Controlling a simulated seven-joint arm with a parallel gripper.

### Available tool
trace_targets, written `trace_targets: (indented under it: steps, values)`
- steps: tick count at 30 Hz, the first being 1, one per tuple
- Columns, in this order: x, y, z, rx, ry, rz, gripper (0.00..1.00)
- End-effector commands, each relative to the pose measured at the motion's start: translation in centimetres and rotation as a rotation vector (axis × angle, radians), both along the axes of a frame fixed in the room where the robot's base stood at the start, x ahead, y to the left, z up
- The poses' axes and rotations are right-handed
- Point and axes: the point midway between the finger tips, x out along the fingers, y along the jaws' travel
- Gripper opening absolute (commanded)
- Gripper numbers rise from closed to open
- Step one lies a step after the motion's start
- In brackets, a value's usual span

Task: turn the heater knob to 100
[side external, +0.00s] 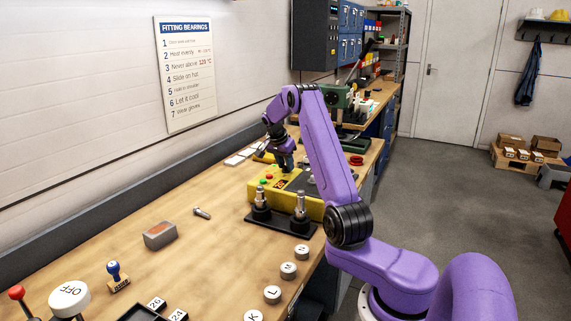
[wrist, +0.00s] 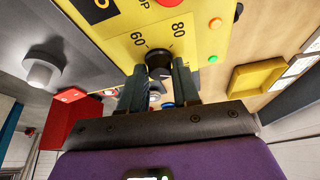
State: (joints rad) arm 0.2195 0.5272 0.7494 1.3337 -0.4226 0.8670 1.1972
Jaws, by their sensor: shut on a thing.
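The yellow heater box (side external: 281,203) stands on the wooden bench, and its yellow face (wrist: 118,52) fills the top of the wrist view. The black heater knob (wrist: 158,60) sits on that face, with the marks 60 and 80 beside it. My gripper (wrist: 158,73) has a finger on each side of the knob and is shut on it. In the side view my gripper (side external: 287,163) points down onto the box and the knob is hidden. The 100 mark is not visible, and I cannot read the knob's pointer.
A black stand with two metal posts (side external: 300,205) is close in front of the box. Green (wrist: 213,59) and red (wrist: 215,23) buttons are on the box. A grey-orange block (side external: 160,235), a bolt (side external: 202,213) and lettered round caps (side external: 288,269) lie on the bench.

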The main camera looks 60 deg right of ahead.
Motion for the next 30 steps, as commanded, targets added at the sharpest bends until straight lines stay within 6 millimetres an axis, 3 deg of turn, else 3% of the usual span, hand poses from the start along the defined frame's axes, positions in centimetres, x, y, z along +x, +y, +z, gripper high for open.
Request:
trace_targets:
  steps: [22, 23, 24, 25, 30]
  values:
    - [0.05, 0.2, -0.11, 0.006, 0.005, -0.091, 0.01]
    - [0.05, 0.21, -0.11, 0.006, 0.005, -0.091, 0.38]
    - [0.06, 0.21, -0.11, 0.006, 0.004, -0.091, 0.51]
    - [0.07, 0.2, -0.1, 0.006, 0.004, -0.091, 0.54]
    - [0.08, 0.13, -0.07, 0.003, 0.002, -0.09, 0.54]
